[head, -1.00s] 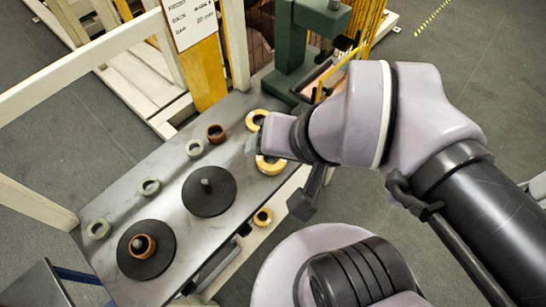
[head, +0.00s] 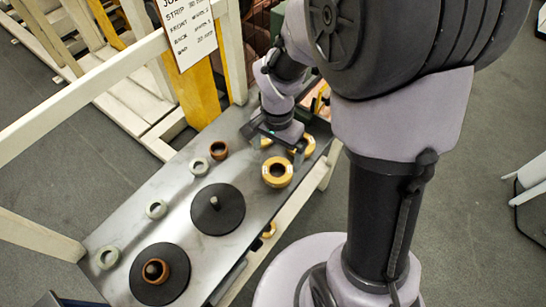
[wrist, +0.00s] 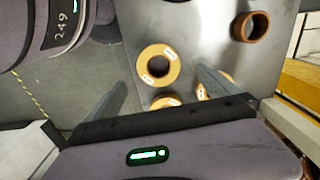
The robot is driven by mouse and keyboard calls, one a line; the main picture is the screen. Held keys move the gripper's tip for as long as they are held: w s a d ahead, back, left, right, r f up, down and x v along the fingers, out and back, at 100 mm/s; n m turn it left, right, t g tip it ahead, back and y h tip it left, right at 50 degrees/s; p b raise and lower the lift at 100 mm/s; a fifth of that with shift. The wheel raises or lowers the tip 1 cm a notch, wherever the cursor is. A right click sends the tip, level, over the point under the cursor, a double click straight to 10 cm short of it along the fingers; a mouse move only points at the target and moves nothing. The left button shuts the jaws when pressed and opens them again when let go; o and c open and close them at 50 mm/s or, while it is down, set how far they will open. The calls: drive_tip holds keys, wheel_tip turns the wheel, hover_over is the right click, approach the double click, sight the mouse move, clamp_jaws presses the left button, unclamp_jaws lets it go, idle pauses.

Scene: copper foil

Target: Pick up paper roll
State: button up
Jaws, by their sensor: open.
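Tan-yellow rolls with white labels, likely the paper rolls, lie at the far right end of the grey bench. The nearest roll (head: 277,172) lies flat with its dark hole up; the wrist view shows a whole roll (wrist: 158,65) between the finger lines. Other tan rolls are partly hidden by my gripper (head: 276,146) in the head view and by its body in the wrist view. My gripper (wrist: 160,80) is open and empty, pointing down above this group. I cannot tell its exact height over the rolls.
A copper-brown roll (head: 219,150) and several grey-green rolls (head: 157,209) line the back of the bench (head: 180,180). Two black discs with spindles (head: 217,212) stand nearer, one carrying a brown roll (head: 153,271). A white frame post and a sign (head: 190,32) border the bench's far side.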

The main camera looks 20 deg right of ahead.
sight(277, 175)
wheel_tip(277, 175, down, 8)
drive_tip(key=b, duration=0.3)
drive_tip(key=shift+d+f, duration=0.15)
drive_tip(key=shift+s, duration=0.1)
drive_tip(key=shift+c, duration=1.1)
drive_tip(key=c, duration=1.3)
drive_tip(key=shift+r, duration=0.7)
drive_tip(key=r+p, duration=0.1)
drive_tip(key=s+r+p, duration=0.1)
drive_tip(key=shift+r, duration=0.4)
drive_tip(key=s+d+b, duration=0.2)
drive_tip(key=s+b, duration=0.7)
drive_tip(key=s, duration=0.3)
drive_tip(key=s+r+p, duration=0.1)
drive_tip(key=r+p, duration=0.1)
drive_tip(key=s+r+p, duration=0.1)
drive_tip(key=r+p, duration=0.1)
drive_tip(key=r, duration=0.1)
drive_tip(key=s+r+p, duration=0.1)
drive_tip(key=r+p, duration=0.1)
drive_tip(key=r, duration=0.1)
drive_tip(key=shift+a, duration=0.1)
